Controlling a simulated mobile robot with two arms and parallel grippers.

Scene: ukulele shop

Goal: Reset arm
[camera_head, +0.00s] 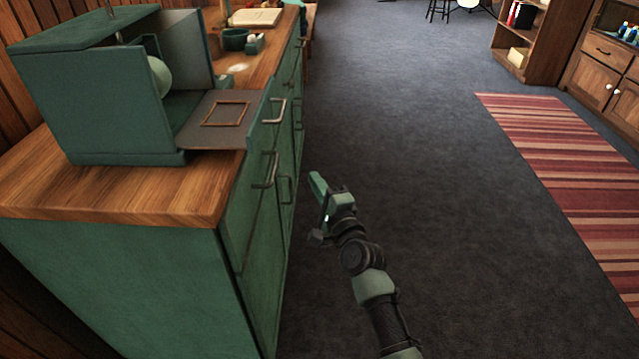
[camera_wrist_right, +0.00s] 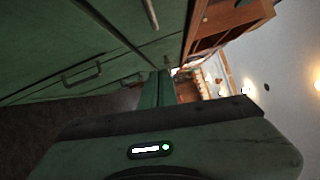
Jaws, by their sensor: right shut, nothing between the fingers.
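My right arm reaches up from the bottom of the head view. Its gripper (camera_head: 318,185) hangs over the floor just right of the green cabinet (camera_head: 130,285), apart from its drawer fronts. The right gripper is shut and empty. In the right wrist view the closed fingers (camera_wrist_right: 157,88) point along the cabinet's drawers and handles. My left gripper is not in view.
Metal handles (camera_head: 268,170) stick out near my gripper. Dark carpet (camera_head: 430,130) is clear to the right, up to a striped rug (camera_head: 560,150).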

